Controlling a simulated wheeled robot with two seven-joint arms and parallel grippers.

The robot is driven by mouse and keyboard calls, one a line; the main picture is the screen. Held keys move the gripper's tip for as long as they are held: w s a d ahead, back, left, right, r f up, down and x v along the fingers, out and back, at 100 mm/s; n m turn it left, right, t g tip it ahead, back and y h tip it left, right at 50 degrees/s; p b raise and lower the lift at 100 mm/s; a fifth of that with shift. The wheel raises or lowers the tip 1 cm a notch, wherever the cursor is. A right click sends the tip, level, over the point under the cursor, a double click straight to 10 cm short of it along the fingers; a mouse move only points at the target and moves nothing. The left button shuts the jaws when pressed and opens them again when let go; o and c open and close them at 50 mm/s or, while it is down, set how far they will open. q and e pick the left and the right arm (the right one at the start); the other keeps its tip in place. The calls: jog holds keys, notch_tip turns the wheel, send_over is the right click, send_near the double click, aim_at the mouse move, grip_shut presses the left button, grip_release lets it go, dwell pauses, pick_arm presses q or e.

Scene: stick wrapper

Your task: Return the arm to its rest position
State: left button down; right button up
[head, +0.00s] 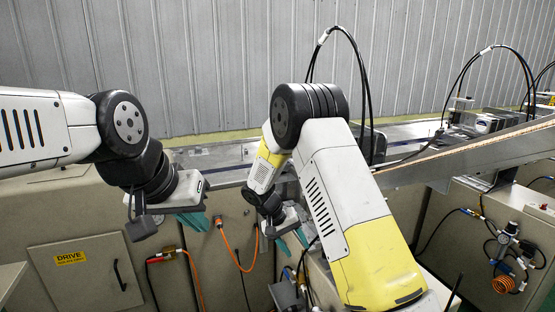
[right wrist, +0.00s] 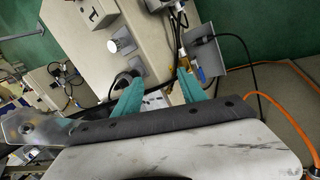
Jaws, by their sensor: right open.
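My left gripper (head: 170,224) hangs at the left in the head view, in front of the beige machine front. Its two teal fingers are spread apart with nothing between them. My right gripper (head: 292,241) is near the middle, partly behind my yellow and white right arm. In the right wrist view its two teal fingers (right wrist: 158,93) stand apart with nothing gripped. Both grippers hang below the edge of the conveyor (head: 215,158).
Beige machine cabinets (head: 95,225) with a "DRIVE" panel (head: 86,270) stand close in front. Orange and black cables (head: 240,262) hang near the grippers. A sloped metal chute (head: 470,155) runs along the right. Pneumatic fittings (head: 505,245) sit at the lower right.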

jog(key=s+d+r+y, duration=0.2)
jog(key=s+r, duration=0.2)
jog(key=r, duration=0.3)
jog(key=s+d+r+m+t+y, duration=0.1)
jog(key=s+d+r, duration=0.15)
jog(key=r, duration=0.45)
jog(key=s+d+r+y, duration=0.2)
jog(key=s+r, duration=0.2)
jog(key=r, duration=0.2)
jog(key=s+d+r+t+y, duration=0.1)
jog(key=s+r, duration=0.3)
jog(key=s, duration=0.4)
jog(key=s+d+r+t+y, duration=0.1)
jog(key=s+r+t, duration=0.2)
jog(key=s, duration=0.5)
jog(key=shift+s+r+y, duration=0.25)
jog(key=shift+r+y, duration=0.05)
jog(key=shift+r, duration=0.55)
